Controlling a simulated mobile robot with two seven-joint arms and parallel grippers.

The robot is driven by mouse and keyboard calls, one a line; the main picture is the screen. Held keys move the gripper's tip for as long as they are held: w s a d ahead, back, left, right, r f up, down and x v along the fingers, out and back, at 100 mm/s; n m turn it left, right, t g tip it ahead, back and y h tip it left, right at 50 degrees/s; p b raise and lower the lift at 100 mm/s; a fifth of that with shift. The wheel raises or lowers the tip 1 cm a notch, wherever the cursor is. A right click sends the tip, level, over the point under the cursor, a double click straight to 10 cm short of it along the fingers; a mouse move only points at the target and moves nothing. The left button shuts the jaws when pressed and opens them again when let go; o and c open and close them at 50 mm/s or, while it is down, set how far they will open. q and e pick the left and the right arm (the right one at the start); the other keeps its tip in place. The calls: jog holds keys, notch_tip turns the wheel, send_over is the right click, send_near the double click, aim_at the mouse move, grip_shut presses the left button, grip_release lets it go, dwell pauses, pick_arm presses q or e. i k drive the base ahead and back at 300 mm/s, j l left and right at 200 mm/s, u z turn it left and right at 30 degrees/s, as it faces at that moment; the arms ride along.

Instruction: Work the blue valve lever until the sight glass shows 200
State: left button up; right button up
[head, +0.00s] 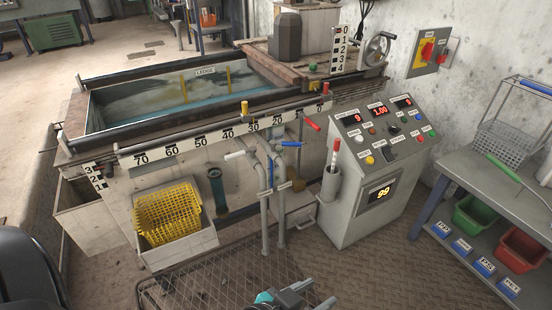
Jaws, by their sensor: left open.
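The blue valve lever (292,144) sticks out to the right from the grey pipes in front of the tank. A white lever (235,155) and a red lever (312,124) are on either side of it. My right gripper is not in view.
The water tank (105,143) has a numbered scale along its front. A yellow basket (168,212) sits in a tray below. The control cabinet (345,222) stands right of the pipes, with a holder (328,187) on its side. A bench (455,180) is at the right.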

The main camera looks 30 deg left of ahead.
aim_at(292, 144)
jog(key=i+j+z, duration=0.15)
jog(key=i+j, duration=0.3)
jog(key=i+j+z, duration=0.15)
jog(key=i+j, duration=0.25)
jog(key=j, duration=0.15)
